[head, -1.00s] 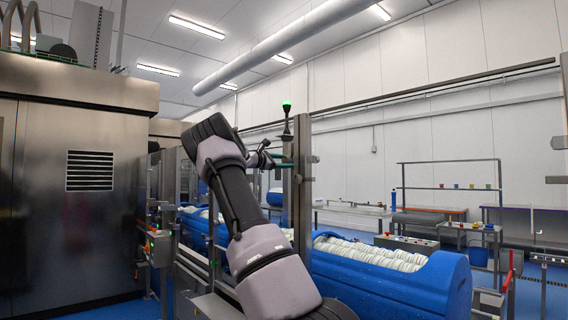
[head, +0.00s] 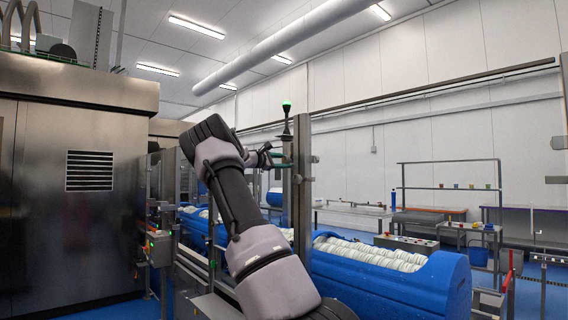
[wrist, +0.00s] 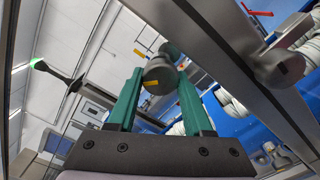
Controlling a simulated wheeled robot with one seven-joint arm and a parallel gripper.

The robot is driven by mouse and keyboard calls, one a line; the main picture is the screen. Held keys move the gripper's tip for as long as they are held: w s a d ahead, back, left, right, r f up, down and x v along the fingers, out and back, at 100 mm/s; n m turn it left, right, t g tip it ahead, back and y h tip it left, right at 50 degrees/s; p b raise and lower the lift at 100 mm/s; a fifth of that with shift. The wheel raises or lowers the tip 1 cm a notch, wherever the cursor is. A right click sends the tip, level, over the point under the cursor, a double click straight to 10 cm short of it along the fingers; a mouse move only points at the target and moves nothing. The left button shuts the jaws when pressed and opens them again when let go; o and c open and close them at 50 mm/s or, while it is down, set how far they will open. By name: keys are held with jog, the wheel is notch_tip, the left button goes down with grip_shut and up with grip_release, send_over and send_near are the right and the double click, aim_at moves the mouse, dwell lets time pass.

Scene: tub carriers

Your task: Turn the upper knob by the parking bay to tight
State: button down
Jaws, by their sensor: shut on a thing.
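The upper knob (wrist: 158,70) is a dark grey round knob with a small yellow mark, on the metal post (head: 302,215). My gripper (wrist: 162,82) has green fingers, one on each side of this knob, and is shut on it. In the head view my gripper (head: 281,158) is at the post's upper part, below a green lamp (head: 287,105). The fingers and post hide most of the knob there, and I cannot read any tight marking.
A blue tub (head: 425,287) full of white rolled items stands right of the post. A large steel cabinet (head: 45,215) fills the left. A control box (head: 158,248) on a stand is left of my arm. Benches and a rack (head: 450,188) stand at the back right.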

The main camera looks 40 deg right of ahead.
jog(key=m, duration=0.4)
jog(key=shift+m, duration=0.3)
jog(key=m, duration=0.4)
jog(key=shift+r+m, duration=0.1)
jog(key=shift+m, duration=0.3)
jog(key=c, duration=0.6)
grip_release()
jog(key=a, duration=1)
jog(key=shift+s+a, duration=0.4)
jog(key=shift+s, duration=0.05)
